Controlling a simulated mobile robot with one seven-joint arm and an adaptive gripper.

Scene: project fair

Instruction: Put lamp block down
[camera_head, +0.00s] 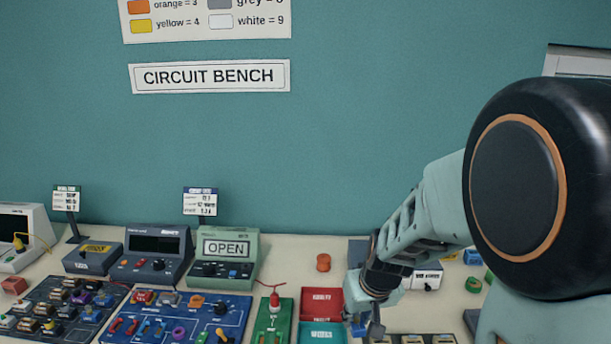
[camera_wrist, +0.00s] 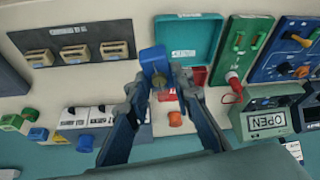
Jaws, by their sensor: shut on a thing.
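My gripper (camera_wrist: 158,82) is shut on a blue block, which I take as the lamp block (camera_wrist: 153,58). In the wrist view the block is between the fingertips and overlaps the edge of an open teal tray (camera_wrist: 212,22). I cannot tell its height above the bench or whether it touches anything. In the head view my gripper (camera_head: 366,326) is low at the right of the trays, and only a little blue of the block (camera_head: 358,329) shows beside it. The rest of the block is hidden.
A red tray (camera_head: 322,302) sits behind the teal one. A green board (camera_head: 272,325) with a red lamp and a blue circuit board (camera_head: 175,318) stand to the left. An orange spool (camera_head: 323,262) is behind. Beige parts (camera_wrist: 75,54) sit on the other side of my gripper.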

